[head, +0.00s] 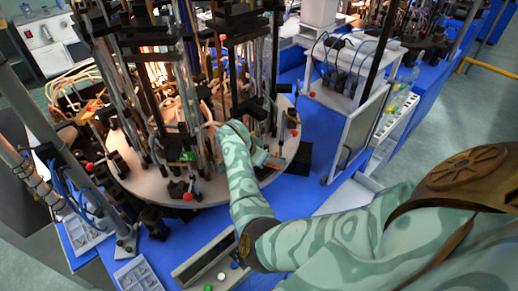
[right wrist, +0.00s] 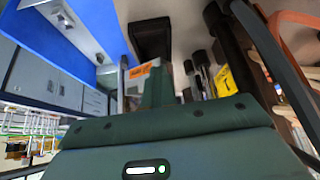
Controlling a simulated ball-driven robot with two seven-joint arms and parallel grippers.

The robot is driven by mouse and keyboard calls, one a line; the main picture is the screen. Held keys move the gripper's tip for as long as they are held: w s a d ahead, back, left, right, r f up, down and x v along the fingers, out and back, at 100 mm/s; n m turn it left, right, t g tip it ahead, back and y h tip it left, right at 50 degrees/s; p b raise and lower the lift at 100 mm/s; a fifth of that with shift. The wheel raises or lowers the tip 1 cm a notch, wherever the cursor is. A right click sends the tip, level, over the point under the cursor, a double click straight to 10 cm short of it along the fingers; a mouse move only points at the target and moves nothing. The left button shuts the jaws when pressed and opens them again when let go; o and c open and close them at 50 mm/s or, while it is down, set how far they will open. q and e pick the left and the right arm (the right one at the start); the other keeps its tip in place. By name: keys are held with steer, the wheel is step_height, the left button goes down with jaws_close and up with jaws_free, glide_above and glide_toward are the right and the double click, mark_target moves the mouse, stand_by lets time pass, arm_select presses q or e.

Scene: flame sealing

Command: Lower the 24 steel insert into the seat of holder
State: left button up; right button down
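My right arm comes in from the right in the head view and ends at the round machine table. My right gripper (head: 262,158) is at the table's front right part, among rods and holders. In the right wrist view the green gripper body fills the bottom, and a green finger part (right wrist: 157,88) stands up beside an orange and white label (right wrist: 141,70). I cannot tell whether the fingers are open or hold anything. The 24 steel insert and its holder cannot be singled out; the arm and rods cover that part. My left gripper is not in view.
The round table (head: 150,184) carries several upright rods and clamps close to my gripper. Small grey trays with parts (head: 136,275) lie at the front left. A button panel (head: 207,259) is in front. A white cabinet (head: 345,95) stands to the right. Blue worktop (head: 296,190) is partly clear.

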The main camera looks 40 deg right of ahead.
steer(key=shift+w+d+f, duration=0.1)
steer(key=shift+d, duration=0.1)
steer(key=shift+n+p, duration=0.4)
steer(key=shift+s+a+n+t+p, duration=0.15)
steer(key=shift+s+n+t+p, duration=0.15)
steer(key=shift+p, duration=0.15)
steer(key=shift+w+f+n+p, duration=0.1)
steer(key=shift+n+p, duration=0.2)
steer(key=shift+p, duration=0.15)
steer(key=shift+n+t+y+p, duration=0.6)
steer(key=shift+n+t+p, duration=0.3)
steer(key=shift+n+p, duration=0.85)
steer(key=shift+f, duration=0.1)
